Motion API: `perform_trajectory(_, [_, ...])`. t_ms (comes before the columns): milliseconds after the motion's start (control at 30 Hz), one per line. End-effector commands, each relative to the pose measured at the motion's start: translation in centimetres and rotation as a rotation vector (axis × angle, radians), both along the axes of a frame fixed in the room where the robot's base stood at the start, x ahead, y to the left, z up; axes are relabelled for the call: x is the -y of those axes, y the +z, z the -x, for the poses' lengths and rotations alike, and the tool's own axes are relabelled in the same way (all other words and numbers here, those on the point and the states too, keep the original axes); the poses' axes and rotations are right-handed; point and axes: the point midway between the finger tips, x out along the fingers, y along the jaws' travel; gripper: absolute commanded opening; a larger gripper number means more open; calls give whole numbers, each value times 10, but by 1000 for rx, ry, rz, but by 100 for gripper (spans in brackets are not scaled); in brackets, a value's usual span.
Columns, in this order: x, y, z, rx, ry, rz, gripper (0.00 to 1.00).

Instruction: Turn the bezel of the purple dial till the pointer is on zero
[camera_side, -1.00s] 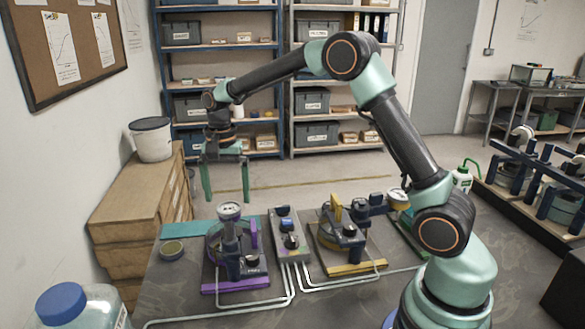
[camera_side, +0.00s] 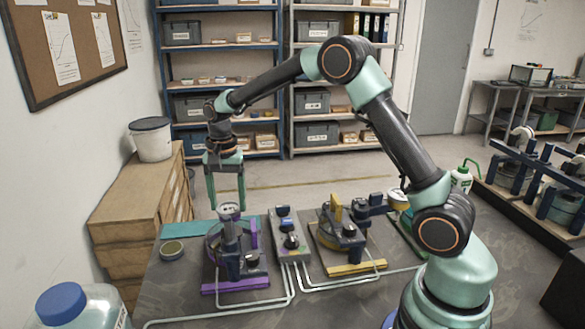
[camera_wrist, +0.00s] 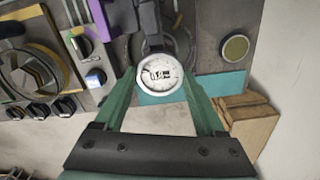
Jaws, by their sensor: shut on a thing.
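The purple dial (camera_side: 229,210) is a small round gauge with a pale face. It stands on a dark post on the purple-based fixture (camera_side: 237,284). In the wrist view the dial (camera_wrist: 160,75) shows its white face and silver bezel between my green fingertips. A small display on the face is too blurred to read surely, and I cannot tell where the pointer stands. My gripper (camera_side: 227,207) reaches down from above, shut on the bezel with one finger on each side. It also shows in the wrist view (camera_wrist: 161,82).
A grey control box (camera_side: 289,237) with knobs stands to the right of the purple fixture, with a yellow-based fixture (camera_side: 343,243) beyond it. A round dark-faced disc (camera_side: 172,250) lies at the left. Pale tubes run along the table front.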

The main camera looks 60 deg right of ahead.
Motion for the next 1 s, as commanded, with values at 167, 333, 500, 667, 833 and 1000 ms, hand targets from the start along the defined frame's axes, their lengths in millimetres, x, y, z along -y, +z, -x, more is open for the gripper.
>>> perform_trajectory(167, [0, 1, 0, -1, 62, 0, 17])
perform_trajectory(333, [0, 1, 0, -1, 176, 0, 17])
perform_trajectory(500, [0, 1, 0, -1, 330, 0, 17])
perform_trajectory(667, [0, 2, 0, 0, 483, -1, 17])
perform_trajectory(833, [1, 2, 0, 0, 644, 0, 17])
perform_trajectory(1000, [1, 2, 0, 0, 804, 0, 17])
